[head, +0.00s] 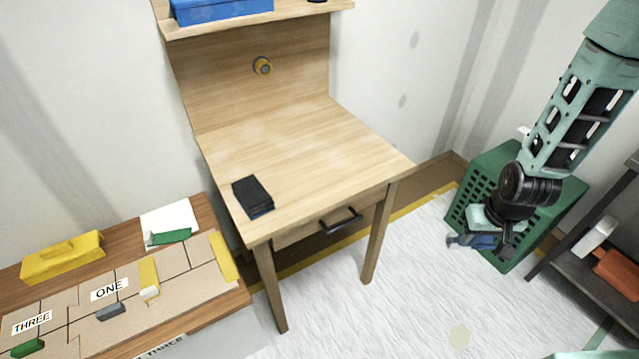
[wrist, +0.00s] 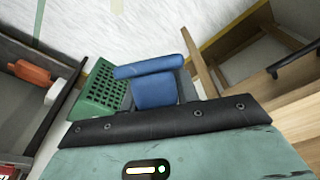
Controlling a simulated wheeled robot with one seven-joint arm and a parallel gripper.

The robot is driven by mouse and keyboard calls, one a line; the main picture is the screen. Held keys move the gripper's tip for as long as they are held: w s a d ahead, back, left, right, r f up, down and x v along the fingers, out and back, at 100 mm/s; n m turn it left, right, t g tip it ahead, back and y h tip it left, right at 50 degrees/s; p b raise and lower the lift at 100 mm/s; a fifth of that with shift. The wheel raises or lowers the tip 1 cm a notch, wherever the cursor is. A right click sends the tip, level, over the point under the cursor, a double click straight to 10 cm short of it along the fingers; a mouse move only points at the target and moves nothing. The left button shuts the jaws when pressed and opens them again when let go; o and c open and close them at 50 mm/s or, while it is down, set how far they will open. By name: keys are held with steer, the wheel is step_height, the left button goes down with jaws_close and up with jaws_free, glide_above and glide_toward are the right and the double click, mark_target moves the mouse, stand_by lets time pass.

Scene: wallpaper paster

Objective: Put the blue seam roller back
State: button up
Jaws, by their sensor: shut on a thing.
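The blue seam roller (wrist: 153,88) is held at the front of my gripper in the wrist view, with its cylinder crosswise and a block behind it. In the head view the blue roller (head: 474,241) shows at the end of my arm, in front of the green crate. My gripper (head: 490,232) is shut on it, above the white floor covering and apart from any table. The fingertips are mostly hidden. A low board (head: 188,292) at the lower left has outlined sections, with labels reading ONE and THREE, and several green, yellow and grey pieces on it.
A wooden desk (head: 300,150) with a black item (head: 252,197) stands in the middle. A green perforated crate (head: 480,185) stands behind my gripper. A dark shelf (head: 590,270) with an orange item (head: 620,270) is at the right. The floor between desk and crate is clear.

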steer(key=shift+s+d+f+t, duration=0.15)
steer(key=shift+f+t, duration=0.45)
steer(key=shift+f, duration=0.6)
steer(key=shift+t, duration=1)
